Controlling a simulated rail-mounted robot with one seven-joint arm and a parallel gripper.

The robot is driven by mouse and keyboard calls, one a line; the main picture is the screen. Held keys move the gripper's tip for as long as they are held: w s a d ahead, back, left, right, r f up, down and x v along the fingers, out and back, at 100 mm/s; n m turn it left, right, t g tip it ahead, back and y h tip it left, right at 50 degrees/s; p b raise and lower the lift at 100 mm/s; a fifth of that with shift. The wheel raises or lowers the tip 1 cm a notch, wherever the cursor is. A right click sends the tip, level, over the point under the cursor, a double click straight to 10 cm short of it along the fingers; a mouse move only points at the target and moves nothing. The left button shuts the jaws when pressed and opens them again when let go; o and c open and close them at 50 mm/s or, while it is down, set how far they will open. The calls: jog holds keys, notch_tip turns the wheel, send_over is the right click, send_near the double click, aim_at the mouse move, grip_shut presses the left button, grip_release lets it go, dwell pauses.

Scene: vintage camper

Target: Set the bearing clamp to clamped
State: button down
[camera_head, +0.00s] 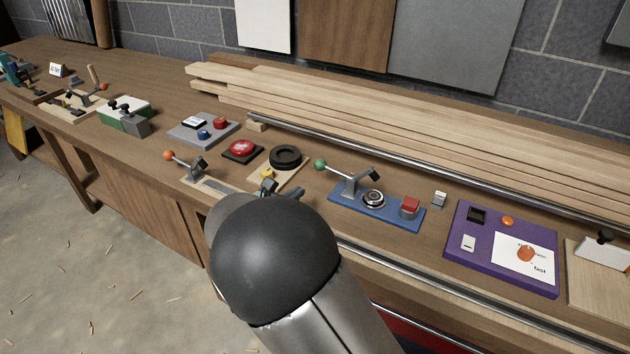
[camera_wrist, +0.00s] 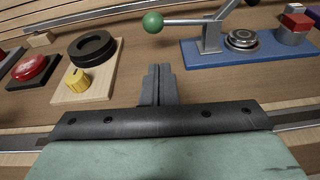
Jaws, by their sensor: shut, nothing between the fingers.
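The bearing clamp is a grey lever clamp (camera_head: 350,187) on a blue base (camera_head: 400,217), with a green ball (camera_head: 320,165) on its handle. The handle points left, away from the round metal bearing (camera_head: 373,198), and the clamp's other arm rises at a slant, seemingly clear of the bearing. In the wrist view the green ball (camera_wrist: 153,22) is at top centre and the bearing (camera_wrist: 241,39) at the upper right. My gripper (camera_wrist: 157,72) is shut and empty, below and apart from the ball. In the head view my arm partly hides it.
Left of the blue base are a wooden board with a black ring (camera_head: 285,157) and yellow knob (camera_wrist: 77,80), a red button (camera_head: 242,148), and an orange-ball clamp (camera_head: 169,155). A purple panel (camera_head: 470,256) lies to the right. Long planks (camera_head: 440,125) and a metal rod lie behind.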

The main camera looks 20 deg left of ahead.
jog(key=shift+s+a, duration=0.1)
jog(key=shift+a, duration=0.25)
jog(key=p+x, duration=0.2)
jog(key=x, duration=0.8)
jog(key=shift+a, duration=0.15)
